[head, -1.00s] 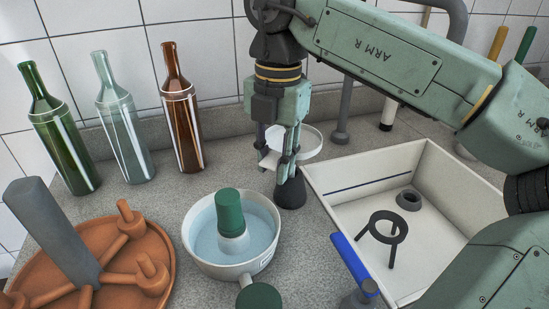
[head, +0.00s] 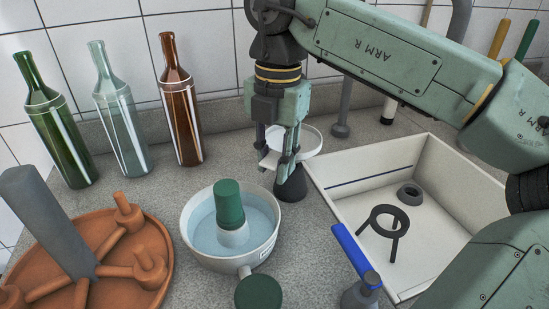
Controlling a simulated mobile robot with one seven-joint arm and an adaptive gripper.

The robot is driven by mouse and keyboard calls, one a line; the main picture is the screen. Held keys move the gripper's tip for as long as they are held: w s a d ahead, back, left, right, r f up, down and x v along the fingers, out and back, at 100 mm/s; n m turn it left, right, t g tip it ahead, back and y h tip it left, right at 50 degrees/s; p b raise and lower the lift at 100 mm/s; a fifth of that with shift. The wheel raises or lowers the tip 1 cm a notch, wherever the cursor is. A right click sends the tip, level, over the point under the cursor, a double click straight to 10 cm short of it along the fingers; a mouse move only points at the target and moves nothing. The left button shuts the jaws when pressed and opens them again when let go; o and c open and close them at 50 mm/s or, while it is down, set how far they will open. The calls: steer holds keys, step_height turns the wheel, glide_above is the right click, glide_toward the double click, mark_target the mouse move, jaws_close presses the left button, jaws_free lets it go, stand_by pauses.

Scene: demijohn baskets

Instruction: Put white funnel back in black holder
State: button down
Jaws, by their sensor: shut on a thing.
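The white funnel (head: 311,142) is at the back middle, left of the sink, its wide round rim facing up. My gripper (head: 281,158) points down and is shut on the funnel's near left side. A black cone-shaped holder (head: 291,189) stands on the counter directly below the funnel in the picture. My fingers hide the funnel's lower part, so I cannot tell whether its spout is inside the holder or above it.
A white sink (head: 355,178) to the right holds a black ring stand (head: 376,216) and a small dark ring (head: 409,196). A white bowl (head: 203,252) with a green-topped piece stands in front. Bottles (head: 181,110) stand at the back left; a brown rack (head: 120,290) is front left.

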steer(key=shift+f, duration=0.2)
steer(key=shift+f+b, duration=0.4)
steer(key=shift+b, duration=0.05)
steer(key=c, duration=1.2)
jaws_free()
steer(key=shift+c, duration=0.2)
steer(key=shift+r, duration=0.1)
step_height(320, 180, up, 8)
steer(key=shift+w+d+f, duration=0.1)
steer(key=shift+d+f, duration=0.05)
steer(key=shift+f, duration=0.1)
